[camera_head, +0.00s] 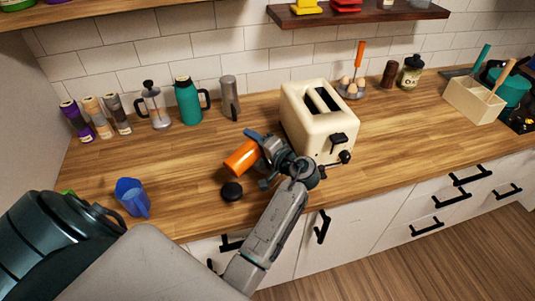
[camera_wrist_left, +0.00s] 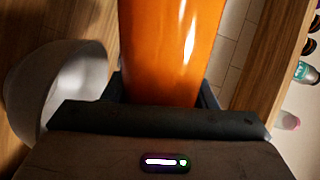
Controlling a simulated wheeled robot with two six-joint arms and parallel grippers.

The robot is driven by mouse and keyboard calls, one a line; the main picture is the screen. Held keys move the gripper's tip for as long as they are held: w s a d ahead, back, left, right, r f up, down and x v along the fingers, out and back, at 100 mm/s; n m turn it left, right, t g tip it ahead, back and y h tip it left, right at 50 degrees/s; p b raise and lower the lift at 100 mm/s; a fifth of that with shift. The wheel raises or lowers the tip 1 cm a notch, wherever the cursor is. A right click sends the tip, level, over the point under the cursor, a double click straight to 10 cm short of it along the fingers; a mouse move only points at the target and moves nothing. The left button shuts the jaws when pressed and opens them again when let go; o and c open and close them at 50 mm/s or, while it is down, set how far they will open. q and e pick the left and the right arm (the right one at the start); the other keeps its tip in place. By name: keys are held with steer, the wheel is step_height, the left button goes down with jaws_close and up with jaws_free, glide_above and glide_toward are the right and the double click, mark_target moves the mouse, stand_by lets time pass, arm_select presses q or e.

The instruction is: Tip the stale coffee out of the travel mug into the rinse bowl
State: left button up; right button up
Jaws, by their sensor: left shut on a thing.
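The inside of the mug and any coffee do not show. A pale grey bowl (camera_wrist_left: 62,85) shows beside the mug in the left wrist view. I cannot make out this bowl in the head view. My right gripper is not in view.
A black round lid (camera_head: 232,190) lies on the counter below the mug. A blue jug (camera_head: 131,197) stands to the left. The cream toaster (camera_head: 318,125) is close to my gripper's right. A teal flask (camera_head: 187,102) and a grey flask (camera_head: 229,98) stand by the wall.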

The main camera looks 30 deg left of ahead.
arm_select(q)
steer(key=shift+w+r, duration=0.1)
steer(key=shift+r, duration=0.1)
steer(key=shift+w+m+p, duration=0.15)
steer(key=shift+m+p, duration=0.25)
steer(key=shift+p, duration=0.15)
steer(key=shift+w+m+p, duration=0.1)
steer(key=shift+m+p, duration=0.2)
steer(key=shift+p, duration=0.15)
steer(key=shift+r, duration=0.1)
steer(key=shift+w+m+p, duration=0.1)
steer(key=shift+m+p, duration=0.2)
steer(key=shift+p, duration=0.2)
steer(key=shift+w+d+m+g+p, duration=0.1)
steer(key=shift+m+g+p, duration=0.2)
steer(key=shift+p, duration=0.1)
